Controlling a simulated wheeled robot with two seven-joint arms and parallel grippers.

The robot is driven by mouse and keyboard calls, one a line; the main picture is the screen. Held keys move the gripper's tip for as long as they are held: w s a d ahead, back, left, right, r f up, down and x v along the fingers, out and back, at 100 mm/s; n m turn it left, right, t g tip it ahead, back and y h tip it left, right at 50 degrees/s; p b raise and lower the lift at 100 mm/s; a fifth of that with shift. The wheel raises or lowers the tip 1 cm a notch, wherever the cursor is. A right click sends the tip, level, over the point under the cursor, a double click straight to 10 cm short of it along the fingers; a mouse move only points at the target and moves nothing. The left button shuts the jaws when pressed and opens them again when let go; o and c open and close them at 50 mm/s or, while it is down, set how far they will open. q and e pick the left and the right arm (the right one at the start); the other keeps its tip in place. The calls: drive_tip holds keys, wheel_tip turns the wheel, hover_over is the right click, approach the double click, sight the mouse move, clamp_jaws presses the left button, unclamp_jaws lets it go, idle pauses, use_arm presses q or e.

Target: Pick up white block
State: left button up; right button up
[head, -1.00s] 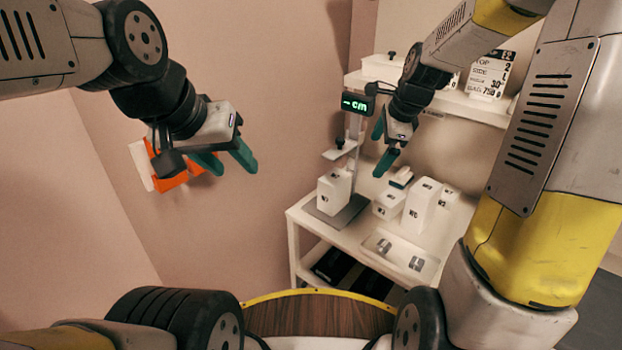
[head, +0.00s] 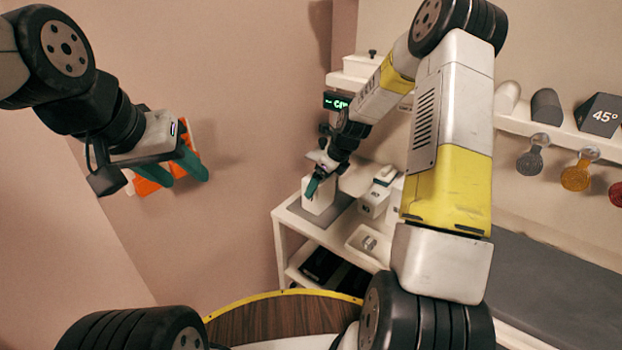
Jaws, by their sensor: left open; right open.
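A white block (head: 322,203) stands on a dark plate at the left end of a white table. My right gripper (head: 315,185) is at this block, with a teal finger in front of its face; the wrist hides the block's top and the other finger. I cannot tell whether they touch. The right jaws are open. Other white blocks (head: 372,204) stand to the right, partly hidden by my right arm. My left gripper (head: 186,172) is open and empty, in front of the wall at the left.
The white table (head: 289,218) has a tray (head: 357,241) with metal pieces at its front. A shelf (head: 515,122) with weights and shapes is at right.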

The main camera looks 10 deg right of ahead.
drive_tip(key=shift+x, duration=0.85)
drive_tip(key=shift+c, duration=0.4)
drive_tip(key=c, duration=1.8)
drive_tip(key=shift+r, duration=0.1)
